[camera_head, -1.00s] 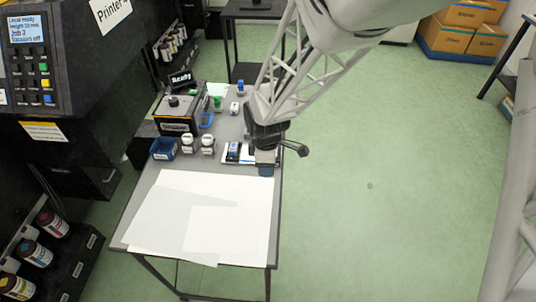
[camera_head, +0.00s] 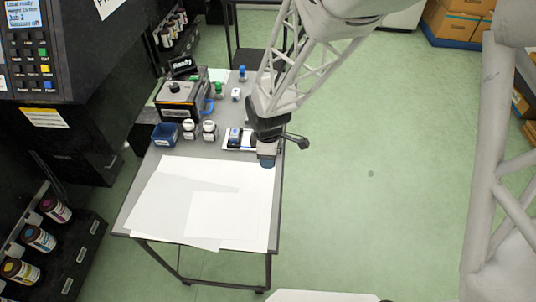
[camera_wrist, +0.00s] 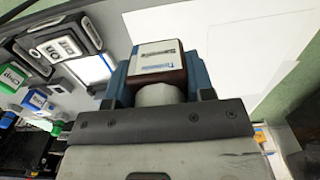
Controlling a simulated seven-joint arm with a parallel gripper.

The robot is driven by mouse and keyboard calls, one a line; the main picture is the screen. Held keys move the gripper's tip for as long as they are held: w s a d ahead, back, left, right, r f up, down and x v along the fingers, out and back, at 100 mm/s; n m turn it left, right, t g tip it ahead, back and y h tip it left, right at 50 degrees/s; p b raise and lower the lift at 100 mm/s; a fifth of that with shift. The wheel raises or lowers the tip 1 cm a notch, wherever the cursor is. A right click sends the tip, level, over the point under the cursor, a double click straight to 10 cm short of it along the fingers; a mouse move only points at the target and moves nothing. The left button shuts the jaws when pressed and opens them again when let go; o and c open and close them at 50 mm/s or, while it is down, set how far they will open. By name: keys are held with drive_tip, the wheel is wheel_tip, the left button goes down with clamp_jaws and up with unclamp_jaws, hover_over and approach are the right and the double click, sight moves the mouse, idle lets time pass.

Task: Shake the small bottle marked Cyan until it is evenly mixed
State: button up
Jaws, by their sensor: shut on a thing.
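My gripper (camera_head: 267,160) hangs over the right edge of the grey table, beside the white sheets. In the wrist view its blue fingers (camera_wrist: 160,82) are shut on a small bottle (camera_wrist: 156,66). That bottle has a dark brown body, a white label with small blue and dark print, and a white round part towards the gripper. The print is too small to read, so I cannot tell its colour name or how mixed it is. In the head view the bottle is mostly hidden by the fingers. Two small white-capped bottles (camera_head: 189,131) stand on the table to the left.
White sheets (camera_head: 205,205) cover the table's near half. Behind them are a blue tray (camera_head: 165,135), a black device with a Ready sign (camera_head: 180,98) and a white pad with dark boxes (camera_head: 238,139). Large ink bottles (camera_head: 39,238) stand at left.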

wheel_tip(320, 180, up, 5)
drive_tip(key=shift+r, duration=0.15)
wheel_tip(320, 180, down, 6)
drive_tip(key=shift+r, duration=0.1)
wheel_tip(320, 180, up, 6)
drive_tip(key=shift+f, duration=0.1)
wheel_tip(320, 180, down, 6)
drive_tip(key=shift+r, duration=0.1)
idle(0.4)
idle(0.4)
wheel_tip(320, 180, up, 6)
drive_tip(key=shift+f, duration=2.95)
drive_tip(key=shift+f, duration=0.1)
